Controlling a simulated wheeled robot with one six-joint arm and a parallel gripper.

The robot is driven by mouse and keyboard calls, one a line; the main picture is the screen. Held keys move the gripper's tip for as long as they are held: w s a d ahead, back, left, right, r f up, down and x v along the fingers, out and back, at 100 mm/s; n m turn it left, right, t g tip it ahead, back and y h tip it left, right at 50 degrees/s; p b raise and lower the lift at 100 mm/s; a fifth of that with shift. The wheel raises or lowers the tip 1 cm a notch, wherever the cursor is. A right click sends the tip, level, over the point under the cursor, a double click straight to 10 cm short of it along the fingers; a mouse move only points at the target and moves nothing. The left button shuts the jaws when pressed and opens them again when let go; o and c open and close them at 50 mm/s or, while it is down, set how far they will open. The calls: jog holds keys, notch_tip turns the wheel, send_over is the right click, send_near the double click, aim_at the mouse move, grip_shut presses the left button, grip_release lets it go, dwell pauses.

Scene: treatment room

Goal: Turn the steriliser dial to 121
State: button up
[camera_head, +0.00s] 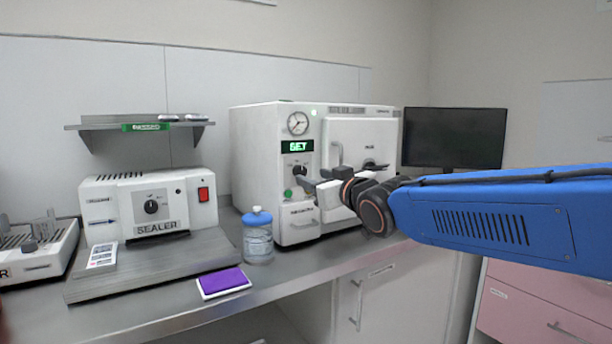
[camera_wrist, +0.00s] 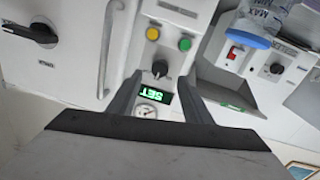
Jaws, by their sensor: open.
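The white steriliser (camera_head: 262,160) stands on the counter in the head view. Its front panel has a round gauge (camera_head: 298,123), a green lit display (camera_head: 298,146) that seems to read SET, and a small black dial (camera_head: 300,170) below. In the wrist view, turned over, the dial (camera_wrist: 160,68) shows between the tips of my gripper (camera_wrist: 161,77), with the display (camera_wrist: 155,96) nearer the palm. My gripper (camera_head: 309,184) is open and empty in front of the panel. I cannot tell whether the fingers touch the dial. The dial's scale marks are too small to read.
Yellow (camera_wrist: 152,33) and green (camera_wrist: 185,44) buttons sit close by the dial. The door handle (camera_head: 336,155) and black latch (camera_head: 375,165) are to its right. A blue-capped bottle (camera_head: 257,240), purple pad (camera_head: 224,282) and sealer (camera_head: 150,205) stand to the left.

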aim_at(302, 173)
jog(key=shift+x, duration=2.75)
jog(key=shift+c, duration=0.3)
jog(key=c, duration=1)
